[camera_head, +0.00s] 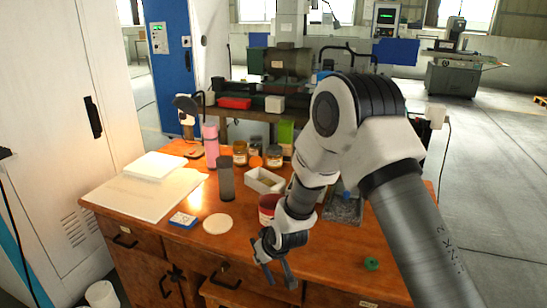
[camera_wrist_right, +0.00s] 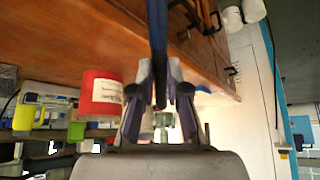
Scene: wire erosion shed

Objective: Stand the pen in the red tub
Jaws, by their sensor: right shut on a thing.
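The red tub (camera_head: 267,205) stands on the wooden bench, partly hidden behind my right arm. It also shows in the right wrist view (camera_wrist_right: 101,92), with a white label, left of the fingers. My right gripper (camera_head: 276,274) is low by the bench's front edge, on the near side of the tub and apart from it. In the right wrist view its fingers (camera_wrist_right: 160,98) are shut on a long thin blue thing, which looks like the pen (camera_wrist_right: 158,40). The pen cannot be made out clearly in the head view. My left gripper is not in view.
A white open box (camera_head: 250,184), a grey cylinder (camera_head: 226,180) and several jars stand behind the tub. A white disc (camera_head: 218,224) and a blue-white box (camera_head: 182,220) lie left of it. A green ring (camera_head: 371,264) lies at the front right, with bare wood around it.

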